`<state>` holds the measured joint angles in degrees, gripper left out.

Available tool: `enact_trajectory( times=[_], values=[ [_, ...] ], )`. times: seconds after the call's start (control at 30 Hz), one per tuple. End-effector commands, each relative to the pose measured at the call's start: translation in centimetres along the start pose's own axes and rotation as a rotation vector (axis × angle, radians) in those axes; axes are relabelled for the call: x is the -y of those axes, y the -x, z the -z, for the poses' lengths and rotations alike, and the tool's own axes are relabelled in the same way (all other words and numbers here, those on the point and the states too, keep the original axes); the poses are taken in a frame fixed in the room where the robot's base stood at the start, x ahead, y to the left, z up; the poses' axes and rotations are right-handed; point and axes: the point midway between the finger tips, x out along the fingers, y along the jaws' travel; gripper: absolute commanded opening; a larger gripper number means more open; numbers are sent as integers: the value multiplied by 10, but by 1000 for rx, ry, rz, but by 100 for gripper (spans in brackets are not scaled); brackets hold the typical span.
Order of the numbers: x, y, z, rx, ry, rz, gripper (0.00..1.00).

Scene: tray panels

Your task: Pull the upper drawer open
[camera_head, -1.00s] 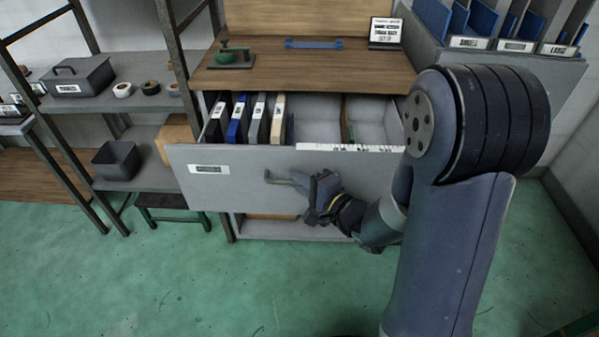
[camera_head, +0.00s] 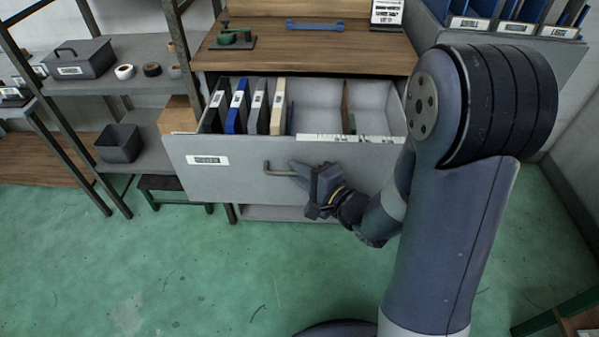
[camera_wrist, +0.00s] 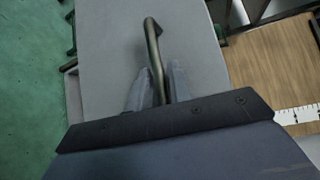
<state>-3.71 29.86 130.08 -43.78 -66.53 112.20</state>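The upper drawer (camera_head: 225,182) is a wide grey drawer with a white label, and it stands well out from under the wooden top. Its bar handle (camera_head: 268,171) is on the front panel. My gripper (camera_head: 301,173) is at the right part of this handle. In the wrist view the dark handle (camera_wrist: 152,42) runs between my two fingers (camera_wrist: 158,88), which are closed in on it. The drawer front (camera_wrist: 110,60) fills the middle behind it. My gripper hides the handle's right end in the head view.
Several binders (camera_head: 240,106) stand in the drawer's left part, with dividers and empty compartments to the right. A wooden worktop (camera_head: 330,55) is above. A shelf rack (camera_head: 150,165) stands at left. The green floor (camera_head: 200,270) in front is clear.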

Motion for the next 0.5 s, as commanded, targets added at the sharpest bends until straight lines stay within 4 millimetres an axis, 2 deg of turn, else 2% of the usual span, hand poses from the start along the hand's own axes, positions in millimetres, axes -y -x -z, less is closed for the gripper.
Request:
enact_trajectory(
  times=[0.27, 0.37, 0.5],
  values=[
    [1, 2, 0, 0, 0, 2, 20],
    [1, 9, 1, -1, 0, 1, 20],
    [2, 29, 1, -5, -1, 2, 20]
  ],
)
